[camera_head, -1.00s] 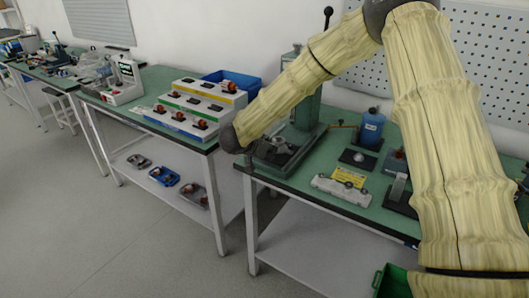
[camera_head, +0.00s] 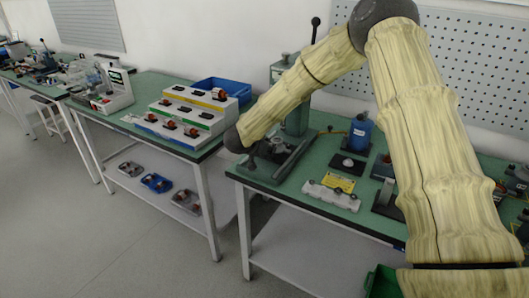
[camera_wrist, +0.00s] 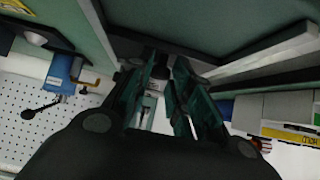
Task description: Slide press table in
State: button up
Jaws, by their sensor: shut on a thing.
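The press (camera_head: 296,112) is a tall grey-green column with a lever and black knob on top, standing on the left end of the near green bench. Its dark green base (camera_head: 306,146) lies at the bench's front left, with a metal sliding table part (camera_head: 275,148) on it. My arm reaches down to the left front of this base. In the wrist view my gripper (camera_wrist: 160,75) has its two dark teal fingers on either side of a small dark knob-like piece (camera_wrist: 160,62) and is shut on it. The rest of the press table is mostly hidden by the fingers.
A stepped parts rack (camera_head: 190,112) and a blue bin (camera_head: 222,88) are on the left bench. A green crate (camera_head: 381,281) is below.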

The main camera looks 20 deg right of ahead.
aim_at(275, 145)
jog(key=shift+w+d+p, duration=0.45)
jog(key=shift+w+d, duration=0.3)
jog(key=shift+d, duration=0.2)
jog(key=shift+w+d+p, duration=0.45)
jog(key=shift+w+d, duration=0.25)
jog(key=shift+d, duration=0.25)
jog(key=o, duration=0.5)
jog(key=shift+p+v, duration=0.95)
jog(key=shift+v, duration=0.1)
jog(key=shift+p+v, duration=1.55)
jog(key=shift+v, duration=0.45)
jog(key=shift+f, duration=0.1)
